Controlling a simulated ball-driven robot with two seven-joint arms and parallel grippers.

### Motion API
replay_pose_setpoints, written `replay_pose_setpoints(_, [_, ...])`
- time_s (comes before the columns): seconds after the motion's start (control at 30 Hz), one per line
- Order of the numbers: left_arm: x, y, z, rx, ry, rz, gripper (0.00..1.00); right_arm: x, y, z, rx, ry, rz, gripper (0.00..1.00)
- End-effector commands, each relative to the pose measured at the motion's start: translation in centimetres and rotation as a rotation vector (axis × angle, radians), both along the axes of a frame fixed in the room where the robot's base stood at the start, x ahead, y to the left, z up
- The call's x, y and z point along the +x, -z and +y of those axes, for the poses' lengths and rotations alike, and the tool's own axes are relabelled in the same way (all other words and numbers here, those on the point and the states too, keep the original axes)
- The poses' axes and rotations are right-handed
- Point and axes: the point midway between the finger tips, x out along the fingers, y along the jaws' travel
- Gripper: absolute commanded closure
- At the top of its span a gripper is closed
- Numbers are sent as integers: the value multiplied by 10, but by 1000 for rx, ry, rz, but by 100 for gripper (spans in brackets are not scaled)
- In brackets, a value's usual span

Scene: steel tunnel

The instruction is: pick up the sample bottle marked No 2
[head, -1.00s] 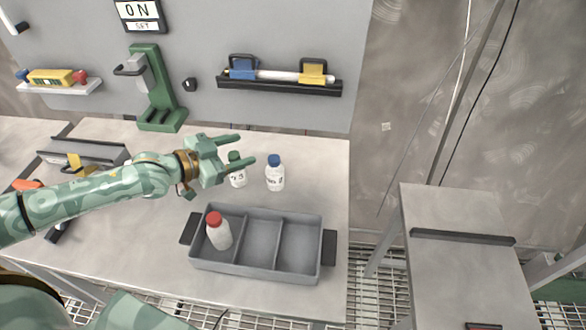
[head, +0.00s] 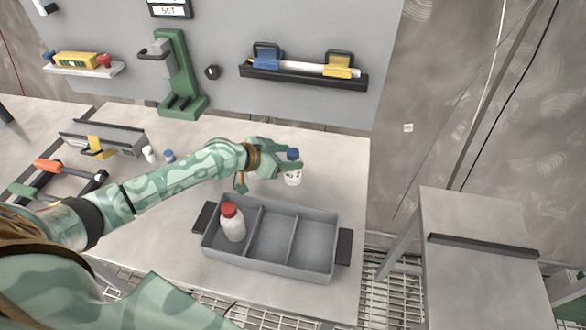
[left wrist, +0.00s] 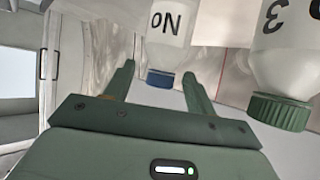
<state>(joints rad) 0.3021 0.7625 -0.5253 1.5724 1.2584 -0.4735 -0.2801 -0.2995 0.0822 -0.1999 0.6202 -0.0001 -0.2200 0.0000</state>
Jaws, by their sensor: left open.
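The white bottle with a blue cap (head: 293,172) stands on the bench behind the tray; its label is partly covered in the head view. In the left wrist view, upside down, the blue-capped bottle (left wrist: 168,40) shows "No", and its cap lies between my finger ends. My left gripper (head: 284,168) is open, at the bottle's left side, not closed on it. A green-capped bottle marked 3 (left wrist: 285,60) is beside it in the wrist view, outside the fingers; in the head view my gripper hides it. My right gripper is not in view.
A grey tray (head: 268,268) with three compartments stands in front; a red-capped bottle (head: 233,223) is in its left one, the other two are empty. A green stand (head: 180,80) and a wall rack (head: 300,76) are behind. Tools lie left.

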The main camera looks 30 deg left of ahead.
Motion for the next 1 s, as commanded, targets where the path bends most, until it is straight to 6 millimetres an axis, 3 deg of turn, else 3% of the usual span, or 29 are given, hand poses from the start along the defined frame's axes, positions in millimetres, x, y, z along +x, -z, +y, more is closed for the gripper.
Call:
replay_pose_setpoints(0.2, [29, 16, -14, -4, -1, 0, 44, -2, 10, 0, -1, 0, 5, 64])
replay_pose_setpoints(0.47, [32, 17, -17, 0, 0, 0, 44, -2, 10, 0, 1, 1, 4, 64])
replay_pose_setpoints(0.5, [33, 17, -16, -1, 0, -1, 47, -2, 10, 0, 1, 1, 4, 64])
replay_pose_setpoints(0.7, [32, 17, -16, 0, 0, 0, 98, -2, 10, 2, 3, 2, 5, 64])
replay_pose_setpoints(1.0, [33, 15, -16, -1, 0, -2, 98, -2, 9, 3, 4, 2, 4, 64])
